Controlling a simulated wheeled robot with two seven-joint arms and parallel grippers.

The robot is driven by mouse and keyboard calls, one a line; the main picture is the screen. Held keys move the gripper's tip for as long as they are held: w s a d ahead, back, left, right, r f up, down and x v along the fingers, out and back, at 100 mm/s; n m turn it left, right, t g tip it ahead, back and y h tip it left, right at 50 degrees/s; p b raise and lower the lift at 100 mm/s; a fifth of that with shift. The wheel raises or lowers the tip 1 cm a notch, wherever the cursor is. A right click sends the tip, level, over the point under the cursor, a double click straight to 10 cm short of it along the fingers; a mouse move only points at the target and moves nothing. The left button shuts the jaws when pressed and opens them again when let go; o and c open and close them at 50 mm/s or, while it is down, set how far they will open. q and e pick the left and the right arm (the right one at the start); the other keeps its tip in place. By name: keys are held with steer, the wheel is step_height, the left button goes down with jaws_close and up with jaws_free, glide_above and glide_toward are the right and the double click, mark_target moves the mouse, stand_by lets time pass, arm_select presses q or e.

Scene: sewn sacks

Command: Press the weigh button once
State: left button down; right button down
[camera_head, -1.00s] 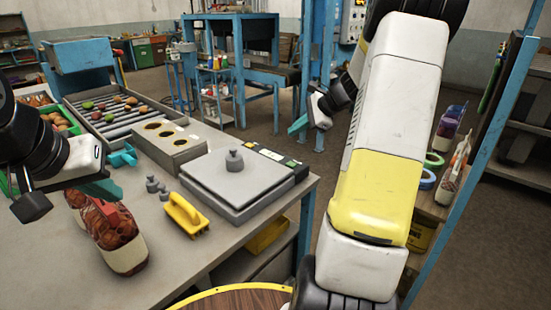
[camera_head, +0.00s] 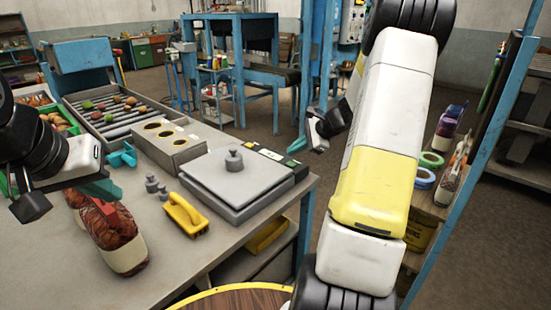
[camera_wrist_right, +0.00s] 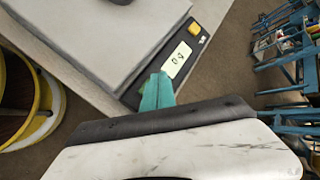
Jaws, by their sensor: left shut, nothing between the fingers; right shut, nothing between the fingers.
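The scale (camera_head: 225,190) stands on the bench, with a grey weight (camera_head: 233,160) on its flat plate. In the right wrist view, its dark control strip (camera_wrist_right: 130,97) carries a lit display (camera_wrist_right: 178,59) and a yellow button (camera_wrist_right: 195,29), which I take for the weigh button. My right gripper (camera_head: 296,146) is shut and empty, just off the scale's right back corner. In the right wrist view its teal fingertips (camera_wrist_right: 158,85) overlap the strip below the display, apart from the button in the picture. I cannot tell their height. My left gripper (camera_head: 105,190) is shut and empty above a sack.
A filled sack (camera_head: 115,238) lies below my left gripper. A box with holes (camera_head: 170,145) and a roller tray (camera_head: 110,110) stand behind.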

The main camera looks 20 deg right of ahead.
mark_target(294, 164)
steer(key=shift+f, duration=0.8)
steer(key=shift+f, duration=0.1)
stand_by(1.4)
steer(key=shift+f, duration=0.3)
steer(key=shift+f, duration=0.5)
stand_by(0.6)
steer(key=shift+r, duration=0.9)
steer(key=shift+r, duration=2.55)
